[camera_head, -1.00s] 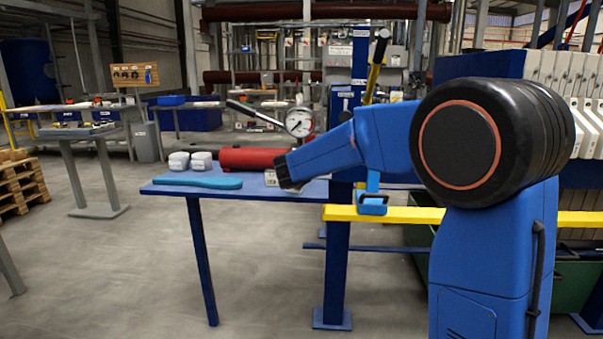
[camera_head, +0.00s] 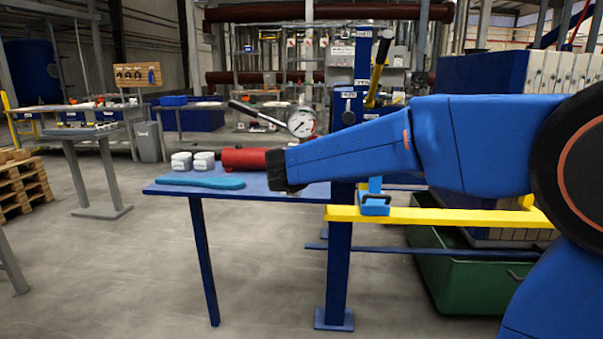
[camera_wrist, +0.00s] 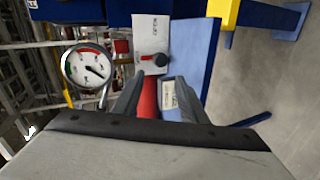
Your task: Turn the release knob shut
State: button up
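In the wrist view, a dark round knob (camera_wrist: 161,59) with a red mark beside it sits on a pale block (camera_wrist: 150,32); I take it for the release knob. A red cylinder (camera_wrist: 148,98) lies near the block. My gripper (camera_wrist: 155,84) is open, its two grey fingers apart with nothing clamped between them. The knob is beyond the fingertips, slightly right of the middle of the gap, apart from both fingers. In the head view the red cylinder (camera_head: 243,159) and round gauge (camera_head: 302,122) show on the blue table; my wrist hides the knob and gripper.
The gauge (camera_wrist: 87,65) is left of the knob in the wrist view. On the blue table (camera_head: 170,189) are two white containers (camera_head: 204,161) and a teal object (camera_head: 200,181). A pump lever (camera_head: 257,115), blue post (camera_head: 337,260) and yellow rail (camera_head: 440,216) are near my arm.

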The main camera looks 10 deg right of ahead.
jog(key=shift+v, duration=2.15)
jog(key=s+r+m+t+y, duration=0.1)
jog(key=s+r+t+y, duration=0.1)
jog(key=s+r+y, duration=0.25)
jog(key=s+a+f+m+g+y, duration=0.15)
jog(key=s+f+y, duration=0.25)
jog(key=s, duration=0.5)
jog(key=s+d+f+m+g+h, duration=0.2)
jog(key=s+d+f+m+g, duration=0.2)
jog(key=s+d+f, duration=0.3)
jog(key=s+d+f+m+g+h, duration=0.2)
jog(key=s+d+f+m+g, duration=0.3)
jog(key=s+f, duration=0.8)
jog(key=s+d+m, duration=0.1)
jog(key=s+d, duration=0.1)
jog(key=s, duration=0.4)
jog(key=shift+s, duration=0.35)
